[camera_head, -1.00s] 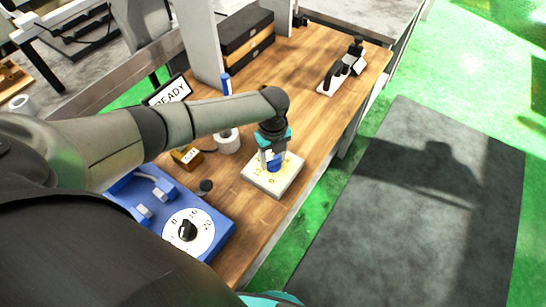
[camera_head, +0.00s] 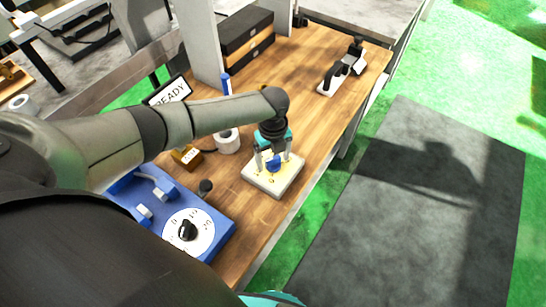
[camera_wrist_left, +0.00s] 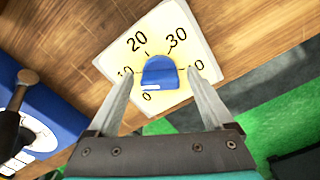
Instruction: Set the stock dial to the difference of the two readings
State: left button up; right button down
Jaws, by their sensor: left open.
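A white square dial plate with a blue knob (camera_head: 274,163) lies on the wooden bench under my left gripper (camera_head: 272,165). In the left wrist view the blue knob (camera_wrist_left: 160,73) sits on the plate (camera_wrist_left: 190,40), marked 0, 10, 20, 30 and 40. The open fingers of my left gripper (camera_wrist_left: 160,95) stand on either side of the knob, apart from it. A blue box (camera_head: 221,231) at the lower left carries a white dial with a black knob (camera_head: 187,230); numbers including 20 show on it. My right gripper is not in view.
A "READY" sign (camera_head: 168,92), a white roll (camera_head: 228,140), a small yellow block (camera_head: 187,157) and a dark knob (camera_head: 205,187) stand left of the dial plate. A black-and-white device (camera_head: 342,68) stands at the far right. Bench between is clear.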

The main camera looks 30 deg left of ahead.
aim_at(273, 158)
pick_arm(q)
jog(key=shift+r, duration=0.1)
notch_tip(273, 158, up, 15)
jog(key=p, duration=0.2)
dwell(0.3)
dwell(0.4)
